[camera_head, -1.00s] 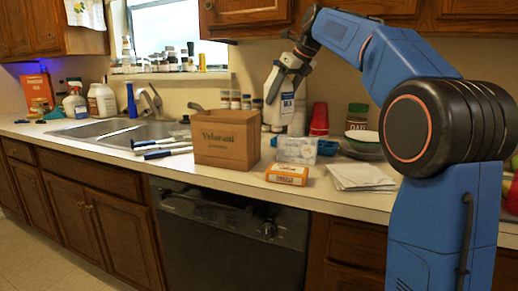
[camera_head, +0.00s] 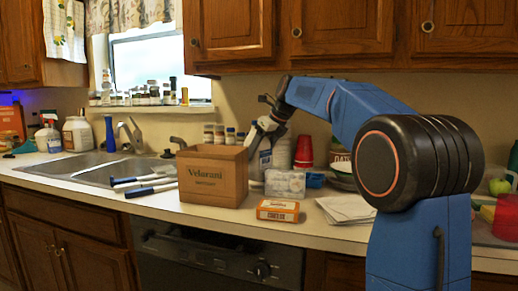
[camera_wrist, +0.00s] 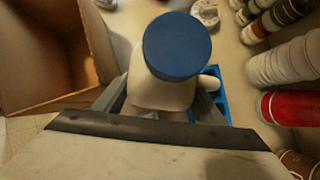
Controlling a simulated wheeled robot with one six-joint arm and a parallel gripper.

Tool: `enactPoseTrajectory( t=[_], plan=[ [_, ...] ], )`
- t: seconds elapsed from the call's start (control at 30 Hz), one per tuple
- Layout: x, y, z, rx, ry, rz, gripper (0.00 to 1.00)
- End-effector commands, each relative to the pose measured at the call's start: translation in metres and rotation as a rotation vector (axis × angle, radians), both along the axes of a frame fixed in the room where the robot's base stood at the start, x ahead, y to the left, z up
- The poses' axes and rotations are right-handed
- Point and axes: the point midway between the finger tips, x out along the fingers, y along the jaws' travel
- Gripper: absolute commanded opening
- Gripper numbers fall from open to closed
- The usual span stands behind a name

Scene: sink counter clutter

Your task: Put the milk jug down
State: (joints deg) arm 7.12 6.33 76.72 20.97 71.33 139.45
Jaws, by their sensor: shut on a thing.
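The milk jug (camera_head: 262,155) is white with a dark blue label in the head view. It stands roughly upright behind and right of the brown Velarani box, which hides its lower part. In the wrist view its round blue cap (camera_wrist: 177,46) and white shoulder (camera_wrist: 160,92) lie between the fingers. My gripper (camera_head: 268,126) is shut on the upper part of the jug; in the wrist view its fingers (camera_wrist: 160,104) are on either side of the neck. I cannot tell whether the jug's base touches the counter.
The open brown box (camera_head: 212,176) is close on the left of the jug. Red cups (camera_head: 304,150) and stacked white cups (camera_wrist: 285,62) stand to the right. A blue tray (camera_head: 314,180), a clear container (camera_head: 285,183) and an orange box (camera_head: 278,210) are nearby. Bare counter (camera_head: 230,222) shows in front.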

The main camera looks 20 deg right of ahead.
Motion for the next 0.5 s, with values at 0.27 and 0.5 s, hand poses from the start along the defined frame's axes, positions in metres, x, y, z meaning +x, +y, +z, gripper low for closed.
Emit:
enactPoseTrajectory(
  t=[0.27, 0.5],
  plan=[
    [0.000, 0.000, -0.029, -0.001, -0.002, 0.000, 0.01],
    [0.000, 0.000, -0.035, 0.000, -0.002, 0.000, 0.01]
  ],
)
